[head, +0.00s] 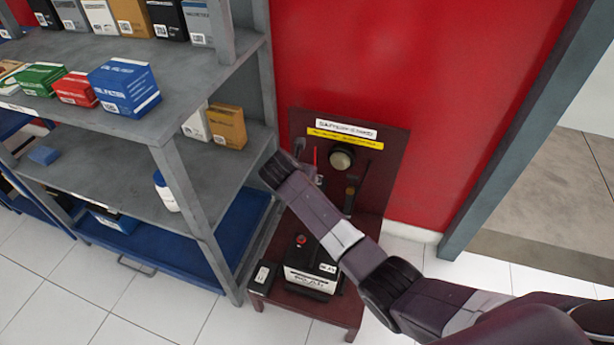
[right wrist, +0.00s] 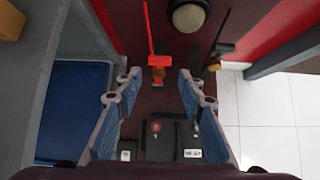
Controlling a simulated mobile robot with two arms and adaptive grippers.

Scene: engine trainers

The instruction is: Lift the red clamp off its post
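In the wrist view the clamp appears between the fingertips; I see no contact. My left gripper is not in view.
A black clamp (right wrist: 217,49) on its own cable is right of the red one. A round lamp (head: 341,158) is on the panel. A battery (head: 311,275) with a red terminal sits below. Shelving (head: 200,190) stands close on the left; tiled floor is clear on the right.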

